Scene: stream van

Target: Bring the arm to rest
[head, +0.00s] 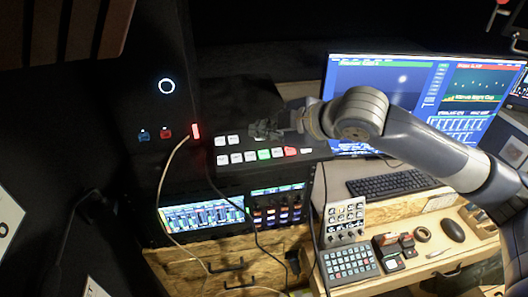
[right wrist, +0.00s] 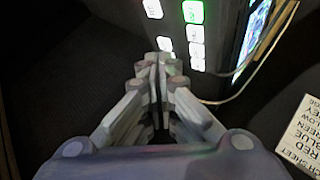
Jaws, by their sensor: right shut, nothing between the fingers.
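My right arm (head: 435,145) reaches in from the right in the head view. Its gripper (head: 262,129) is over the back edge of a black panel with lit buttons (head: 263,154). I cannot tell how far above the panel the fingertips are. In the right wrist view the gripper (right wrist: 160,68) has its fingers together with nothing between them. Beyond the fingertips are white and green lit buttons (right wrist: 193,12). My left gripper is out of view.
A monitor (head: 385,85) and a keyboard (head: 390,184) stand behind and below my right arm. A rack unit with a lit screen (head: 203,216) is below the panel. Cables (head: 165,185) hang at the left. A small keypad (head: 348,264) and a mouse (head: 452,230) lie on the wooden shelf.

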